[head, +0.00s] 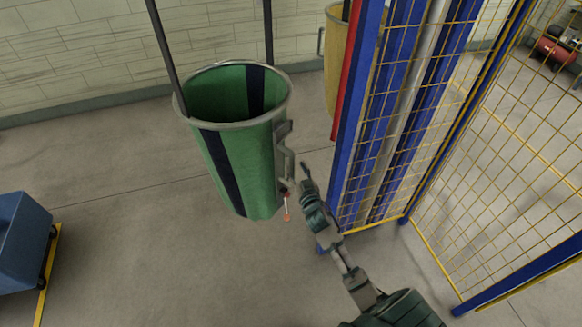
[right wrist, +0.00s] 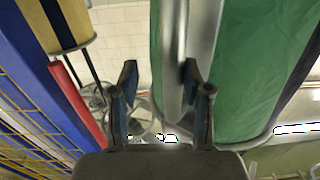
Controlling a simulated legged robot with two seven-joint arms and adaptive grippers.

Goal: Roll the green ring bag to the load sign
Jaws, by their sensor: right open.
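The green ring bag (head: 238,160), with dark vertical stripes and a metal ring rim, hangs upright from dark straps left of centre in the head view. It fills the right of the right wrist view (right wrist: 230,60). A grey metal handle (head: 287,158) is on its right side. My right gripper (head: 298,180) is open beside this handle. In the right wrist view, the pale handle bar (right wrist: 172,60) shows between the open fingers (right wrist: 160,78), nearer the right one; I cannot tell if they touch. My left gripper and the load sign are not in view.
A blue post and yellow mesh fence (head: 375,150) stand close to the right of my right gripper. A yellow bag (head: 335,60) hangs behind the post. A blue wheeled bin (head: 22,245) is at the left. The floor between bin and bag is clear.

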